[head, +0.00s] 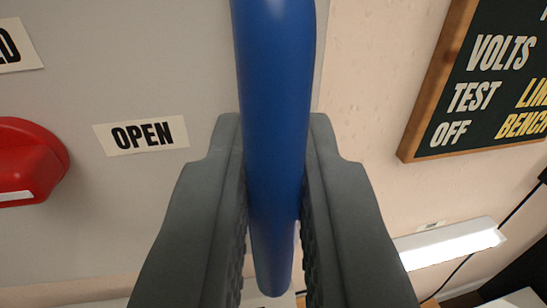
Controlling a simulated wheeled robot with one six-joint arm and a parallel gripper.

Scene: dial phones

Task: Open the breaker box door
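A grey panel (150,210), which looks like the breaker box door, fills the left of the head view. A blue bar-shaped handle (273,90) runs from the top edge down through the middle. My gripper (275,150) has one finger on each side of the blue handle, and both fingers look pressed against it. The handle's lower end shows between the fingers. The upper end is out of frame. The panel's right edge lies just right of the handle, against a pale wall.
On the panel are an "OPEN" label (141,135), a red knob (28,160) at the left edge and a partly cut-off label (14,45). A wood-framed sign (480,85) hangs at the upper right. A lit white bar (450,243) is at the lower right with a black cable.

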